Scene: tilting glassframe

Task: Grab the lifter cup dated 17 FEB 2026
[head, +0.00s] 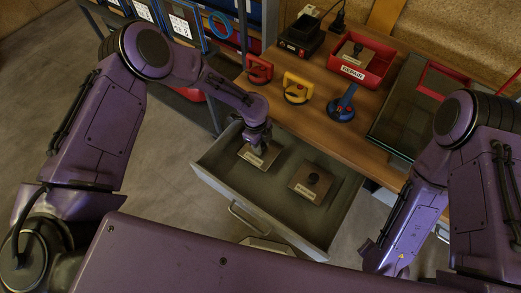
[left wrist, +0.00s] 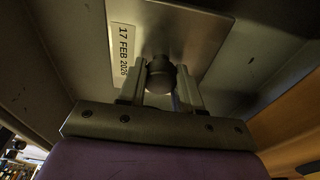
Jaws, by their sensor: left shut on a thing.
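The lifter cup dated 17 FEB 2026 (head: 268,158) is a square metal plate with a dark round knob. It lies in the left part of the open drawer (head: 340,205). Its white label (left wrist: 122,48) reads 17 FEB 2026 in the left wrist view. My left gripper (head: 258,146) reaches down into the drawer from above. In the left wrist view its two fingers (left wrist: 160,82) are shut on the knob (left wrist: 160,70). A second, similar plate with a knob (head: 306,189) lies to the right in the drawer; its label is too small to read. My right gripper is not in view.
On the wooden bench (head: 300,118) stand red (head: 259,68), yellow (head: 297,88) and blue (head: 343,105) lifters. A red bin (head: 375,72) marked REPAIR holds another knobbed plate. A glass pane (head: 405,110) lies at the right.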

